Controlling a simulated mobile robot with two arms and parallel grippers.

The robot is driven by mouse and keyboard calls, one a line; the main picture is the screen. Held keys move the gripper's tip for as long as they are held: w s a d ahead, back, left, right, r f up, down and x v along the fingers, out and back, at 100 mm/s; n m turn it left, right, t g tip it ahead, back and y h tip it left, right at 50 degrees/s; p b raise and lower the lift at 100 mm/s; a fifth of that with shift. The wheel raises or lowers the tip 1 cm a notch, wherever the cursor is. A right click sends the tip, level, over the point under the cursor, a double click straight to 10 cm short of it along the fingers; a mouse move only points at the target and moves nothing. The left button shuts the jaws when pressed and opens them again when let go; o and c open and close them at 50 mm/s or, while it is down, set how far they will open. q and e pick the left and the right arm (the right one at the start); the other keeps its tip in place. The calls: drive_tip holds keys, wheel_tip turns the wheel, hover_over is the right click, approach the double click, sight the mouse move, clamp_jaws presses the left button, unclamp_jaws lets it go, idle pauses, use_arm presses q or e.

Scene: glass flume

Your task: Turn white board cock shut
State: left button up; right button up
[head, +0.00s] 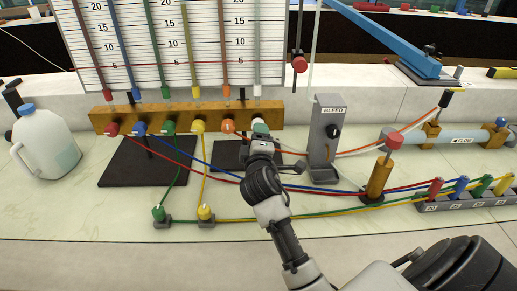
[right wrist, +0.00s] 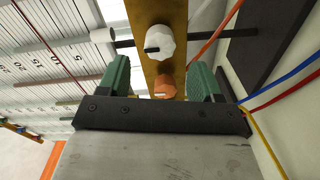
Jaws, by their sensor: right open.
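The white cock (right wrist: 159,42) is a faceted knob with a dark pointer mark, on the wooden bar of the board. In the head view, it is at the bar's right end, largely hidden by my right gripper (head: 261,136). In the right wrist view, the right gripper (right wrist: 161,78) is open, with a green-padded finger on each side. The white cock appears just past the fingertips, roughly centred between them, and nothing is gripped. The orange cock (right wrist: 165,88) shows between the fingers; its depth relative to them is unclear. My left gripper is not in view.
Red, blue, green, yellow and orange cocks (head: 228,127) line the wooden bar (head: 101,118) to the left. A grey BLEED stand (head: 322,165) is close on the right. Coloured tubes (head: 215,172) cross the bench. A white jug (head: 46,146) stands far left.

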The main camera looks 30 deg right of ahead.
drive_tip(key=v, duration=0.4)
drive_tip(key=shift+s+a, duration=0.1)
drive_tip(key=shift+s, duration=0.1)
drive_tip(key=shift+f, duration=0.1)
idle(0.3)
